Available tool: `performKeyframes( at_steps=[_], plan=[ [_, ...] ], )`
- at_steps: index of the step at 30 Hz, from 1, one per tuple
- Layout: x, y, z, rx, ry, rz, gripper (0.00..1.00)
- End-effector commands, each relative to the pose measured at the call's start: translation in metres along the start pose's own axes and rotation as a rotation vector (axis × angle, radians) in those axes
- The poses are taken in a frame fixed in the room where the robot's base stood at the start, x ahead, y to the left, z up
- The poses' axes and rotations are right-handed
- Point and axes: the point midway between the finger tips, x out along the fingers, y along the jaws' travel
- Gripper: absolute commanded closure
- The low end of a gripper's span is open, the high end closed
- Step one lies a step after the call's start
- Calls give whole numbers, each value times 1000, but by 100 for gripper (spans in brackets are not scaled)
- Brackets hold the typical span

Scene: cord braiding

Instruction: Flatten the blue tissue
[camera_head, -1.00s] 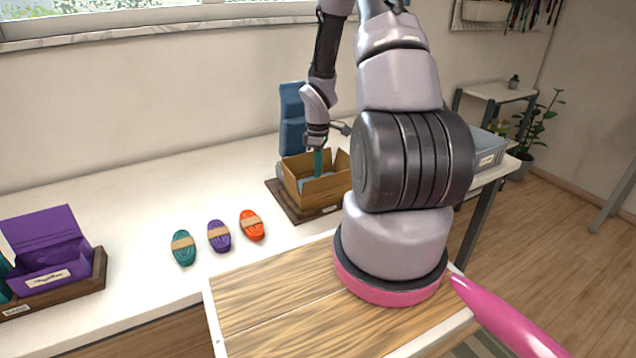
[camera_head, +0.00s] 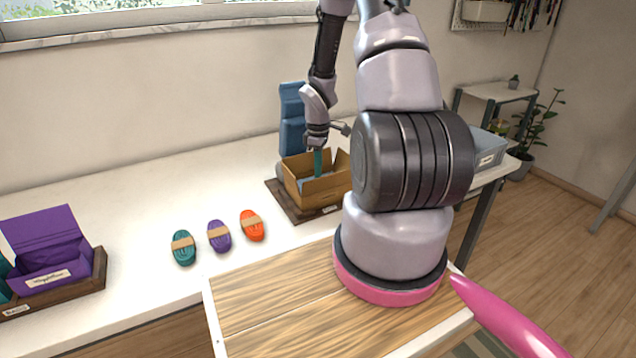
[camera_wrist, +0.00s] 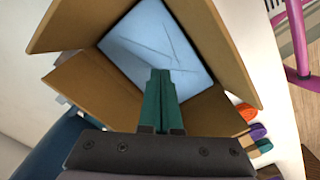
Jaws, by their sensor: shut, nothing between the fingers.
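The blue tissue (camera_wrist: 150,45) lies inside an open cardboard box, pale blue with a few crease lines in the wrist view. A small part of it shows in the head view (camera_head: 308,181). The cardboard box (camera_head: 322,190) stands with its flaps spread on a dark wooden tray (camera_head: 291,210); its flap also shows in the wrist view (camera_wrist: 98,88). My gripper (camera_head: 318,176) points down into the box, its green fingers (camera_wrist: 161,75) shut and empty over the tissue. The fingertips appear at or just above the tissue; contact is not clear. The fingers hide part of the tissue.
Teal (camera_head: 183,248), purple (camera_head: 219,236) and orange (camera_head: 252,225) cord bundles lie on the white table left of the box. A purple box (camera_head: 48,250) stands far left. A blue object (camera_head: 291,120) stands behind the cardboard box. The table's middle left is clear.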

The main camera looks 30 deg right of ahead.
Motion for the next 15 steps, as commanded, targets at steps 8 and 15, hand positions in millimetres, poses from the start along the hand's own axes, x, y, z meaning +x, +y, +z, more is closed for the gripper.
performKeyframes(
  at_steps=[8,15],
  plan=[
    [0,0,0,0,0,0,100],
    [-15,1,-1,0,2,2,100]
  ],
)
